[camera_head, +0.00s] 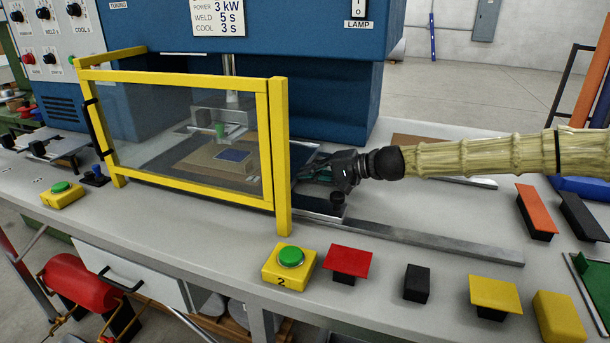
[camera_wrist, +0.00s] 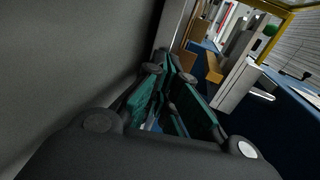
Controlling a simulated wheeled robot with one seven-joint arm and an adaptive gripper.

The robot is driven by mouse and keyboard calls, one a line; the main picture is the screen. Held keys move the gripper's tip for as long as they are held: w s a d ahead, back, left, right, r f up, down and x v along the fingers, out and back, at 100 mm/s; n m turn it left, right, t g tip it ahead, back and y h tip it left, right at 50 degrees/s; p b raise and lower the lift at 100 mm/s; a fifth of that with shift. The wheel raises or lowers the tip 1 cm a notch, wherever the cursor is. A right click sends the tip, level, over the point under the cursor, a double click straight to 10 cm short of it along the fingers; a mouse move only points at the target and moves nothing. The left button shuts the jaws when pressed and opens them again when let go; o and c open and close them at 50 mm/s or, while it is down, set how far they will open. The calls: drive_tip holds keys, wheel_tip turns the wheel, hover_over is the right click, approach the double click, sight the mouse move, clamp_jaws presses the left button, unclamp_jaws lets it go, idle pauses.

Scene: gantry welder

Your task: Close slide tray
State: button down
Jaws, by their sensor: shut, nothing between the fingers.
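The slide tray appears to be the flat plate (camera_head: 324,212) on the metal rails (camera_head: 430,243), at the right edge of the yellow-framed guard (camera_head: 272,140). A small black knob (camera_head: 337,198) stands at its right end. A tan block with a blue patch (camera_head: 222,158) shows inside the guard, through its clear panel. My gripper (camera_head: 304,176) is at the right side of the guard, just above the plate, with its fingers pointing left. It is shut and empty. The fingers also show in the wrist view (camera_wrist: 178,72). Whether they touch the tray cannot be told.
The blue welder body (camera_head: 325,100) rises behind the guard. Green button box 2 (camera_head: 290,266) and red (camera_head: 348,262), black (camera_head: 416,284) and yellow (camera_head: 495,293) pieces line the front edge. The rails to the right are clear.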

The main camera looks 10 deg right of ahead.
drive_tip(key=shift+d, duration=0.1)
idle(0.3)
drive_tip(key=shift+s+d, duration=0.2)
drive_tip(key=shift+d, duration=0.05)
drive_tip(key=v, duration=0.8)
drive_tip(key=p+v, duration=0.1)
drive_tip(key=v, duration=0.4)
drive_tip(key=shift+d+f, duration=0.25)
drive_tip(key=shift+f, duration=0.15)
